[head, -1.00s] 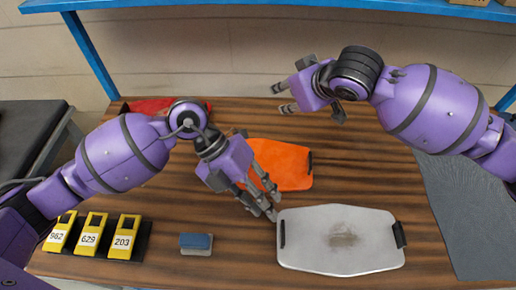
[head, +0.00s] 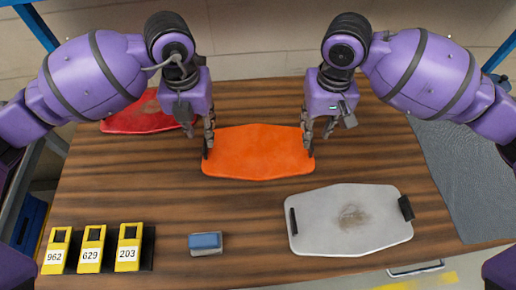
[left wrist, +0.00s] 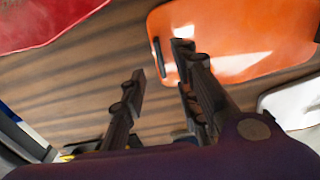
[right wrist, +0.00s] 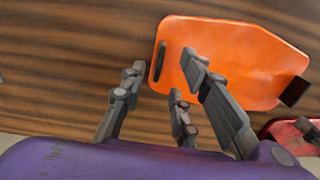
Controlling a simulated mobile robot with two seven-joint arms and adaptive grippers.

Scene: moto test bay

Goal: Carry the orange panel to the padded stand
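The orange panel (head: 258,150) lies flat on the wooden table between my two grippers, with a dark handle at each end. In the left wrist view, the panel (left wrist: 235,40) has its near handle (left wrist: 157,57) in front of the gap between my left fingers. My left gripper (head: 207,142) is open at the panel's left end. My right gripper (head: 310,142) is open at the right end. In the right wrist view, the handle (right wrist: 160,62) shows between the spread right fingers. Neither gripper visibly closes on a handle. I cannot identify the padded stand here.
A pale, stained panel (head: 340,238) with dark handles lies at front right; a red panel (head: 135,118) lies behind left. Yellow numbered tags (head: 92,250) and a blue-grey block (head: 205,242) sit at the front. A grey mat (head: 465,180) covers the right side.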

